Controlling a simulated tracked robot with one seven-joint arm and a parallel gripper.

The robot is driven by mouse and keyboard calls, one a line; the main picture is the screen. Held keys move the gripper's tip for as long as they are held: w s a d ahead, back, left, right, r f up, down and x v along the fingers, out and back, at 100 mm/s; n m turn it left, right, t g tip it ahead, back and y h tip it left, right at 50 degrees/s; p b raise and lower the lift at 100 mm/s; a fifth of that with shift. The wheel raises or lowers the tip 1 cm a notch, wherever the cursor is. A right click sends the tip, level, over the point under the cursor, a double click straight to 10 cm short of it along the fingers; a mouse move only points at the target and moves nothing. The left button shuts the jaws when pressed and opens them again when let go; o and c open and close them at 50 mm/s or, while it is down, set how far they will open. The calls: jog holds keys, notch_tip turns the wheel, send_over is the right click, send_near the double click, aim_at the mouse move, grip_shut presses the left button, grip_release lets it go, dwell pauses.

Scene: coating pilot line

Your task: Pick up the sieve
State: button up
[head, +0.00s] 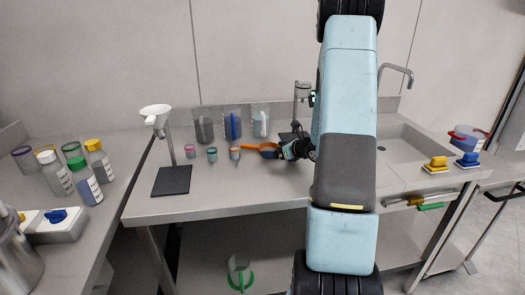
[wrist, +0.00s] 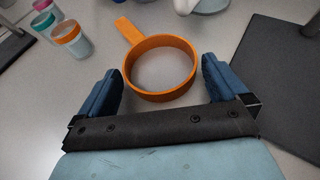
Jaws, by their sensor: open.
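The sieve (wrist: 160,96) is an orange ring with a short flat handle, lying on the steel bench. In the wrist view its handle points up and left, away from me. My gripper (wrist: 161,74) is open, with one blue finger on each side of the ring's near half and a gap on both sides. Nothing is between the fingers except the ring. In the head view the sieve (head: 250,146) is partly hidden behind my gripper (head: 276,153) and arm. I cannot tell the exact height of the fingers above the bench.
Small cups, one orange-rimmed (wrist: 72,38) and one teal-rimmed (wrist: 43,24), stand left of the sieve. A dark stand base (wrist: 285,80) lies close on the right. The sink (head: 400,150) is right.

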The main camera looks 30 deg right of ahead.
jog(key=shift+c, duration=0.5)
jog(key=c, duration=0.7)
